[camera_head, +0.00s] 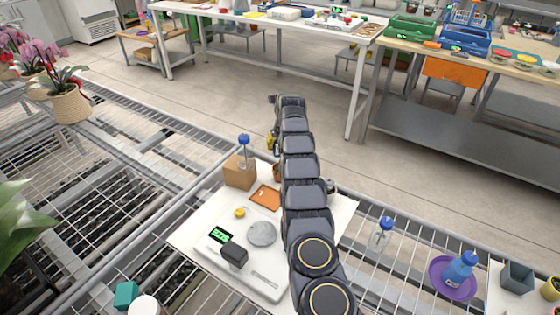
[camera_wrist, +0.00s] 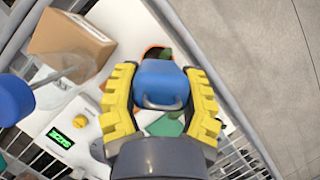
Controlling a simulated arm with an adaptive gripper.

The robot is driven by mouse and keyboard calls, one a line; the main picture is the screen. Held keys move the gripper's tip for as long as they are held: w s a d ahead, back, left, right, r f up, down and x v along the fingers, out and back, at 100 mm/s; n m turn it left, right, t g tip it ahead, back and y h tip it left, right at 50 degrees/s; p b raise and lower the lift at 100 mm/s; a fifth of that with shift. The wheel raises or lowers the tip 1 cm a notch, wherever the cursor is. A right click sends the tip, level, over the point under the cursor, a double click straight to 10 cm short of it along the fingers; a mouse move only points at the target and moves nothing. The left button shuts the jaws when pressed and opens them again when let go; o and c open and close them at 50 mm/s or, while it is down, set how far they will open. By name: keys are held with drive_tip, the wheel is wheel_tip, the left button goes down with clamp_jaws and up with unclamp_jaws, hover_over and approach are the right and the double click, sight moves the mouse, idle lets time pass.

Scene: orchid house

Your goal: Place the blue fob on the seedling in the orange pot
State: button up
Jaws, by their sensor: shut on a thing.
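My gripper (camera_wrist: 160,76) has yellow ridged fingers shut on the blue fob (camera_wrist: 162,86), one finger on each side. In the wrist view the fob hangs in front of an orange rim (camera_wrist: 151,54), which looks like the orange pot, with a bit of dark green seedling (camera_wrist: 166,53) beside it. The fob hides most of the pot, so I cannot tell whether they touch. In the head view my gripper (camera_head: 271,143) is a small yellow patch left of my arm. A sliver of orange pot (camera_head: 277,171) shows below it, mostly hidden by my arm.
A cardboard box (camera_head: 239,173) with a blue-capped bottle (camera_head: 243,152) stands left of the arm. A clear bottle (camera_head: 382,234) and a purple dish (camera_head: 437,278) with a blue bottle are right.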

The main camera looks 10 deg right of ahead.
drive_tip(key=shift+f, duration=2.65)
drive_tip(key=o, duration=1.1)
drive_tip(key=shift+f, duration=0.1)
drive_tip(key=shift+c, duration=0.2)
